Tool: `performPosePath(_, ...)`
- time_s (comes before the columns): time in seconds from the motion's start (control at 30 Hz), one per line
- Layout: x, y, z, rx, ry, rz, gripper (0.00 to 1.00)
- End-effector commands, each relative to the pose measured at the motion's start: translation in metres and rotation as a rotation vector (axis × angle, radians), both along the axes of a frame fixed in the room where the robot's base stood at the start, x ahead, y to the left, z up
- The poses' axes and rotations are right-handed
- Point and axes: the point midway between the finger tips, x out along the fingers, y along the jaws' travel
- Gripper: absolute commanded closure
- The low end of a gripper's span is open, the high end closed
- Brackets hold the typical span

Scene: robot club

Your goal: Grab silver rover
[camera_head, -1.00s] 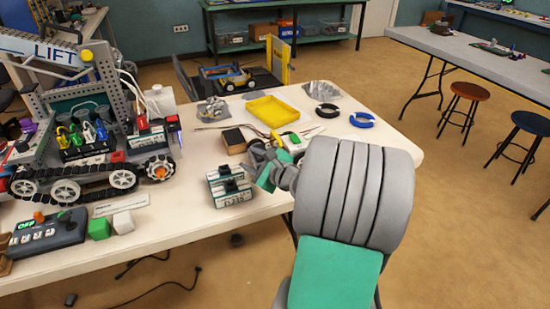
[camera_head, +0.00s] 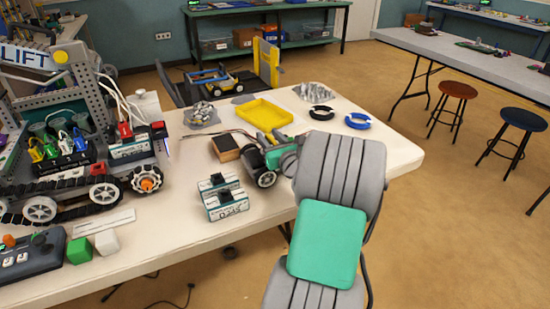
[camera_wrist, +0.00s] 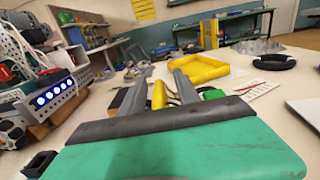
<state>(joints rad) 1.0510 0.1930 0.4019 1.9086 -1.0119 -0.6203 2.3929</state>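A small silver-grey rover-like model (camera_head: 203,115) sits on a grey patch on the table, left of the yellow tray; I take it for the silver rover. It seems to show in the wrist view (camera_wrist: 138,71), small and beyond the fingers. My gripper (camera_head: 258,154) is over the table, nearer to me and to the right of the model, not touching it. In the wrist view the two grey fingers (camera_wrist: 155,84) are apart, with no silver model between them. A yellow piece (camera_wrist: 158,95) shows between them; I cannot tell its distance.
A wooden block with a dark top (camera_head: 226,148) lies just left of my gripper. A yellow tray (camera_head: 264,113), crumpled silver piece (camera_head: 314,92), black ring (camera_head: 321,112) and blue ring (camera_head: 359,121) lie behind. A labelled box (camera_head: 226,205) stands in front. A large tracked robot (camera_head: 80,190) fills the left.

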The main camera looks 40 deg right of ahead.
Motion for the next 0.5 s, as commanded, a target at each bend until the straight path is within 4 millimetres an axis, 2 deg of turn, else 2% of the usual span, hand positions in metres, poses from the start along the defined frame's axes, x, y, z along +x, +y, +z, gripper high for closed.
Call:
performPosePath(0.1,0.0098,-0.0019,0.0007,-0.001,-0.001,0.001,0.62)
performPosePath(0.27,0.01,-0.0013,0.0008,0.0,-0.001,0.002,0.62)
performPosePath(0.5,0.0104,-0.0008,0.0006,0.0,0.0,0.004,0.81)
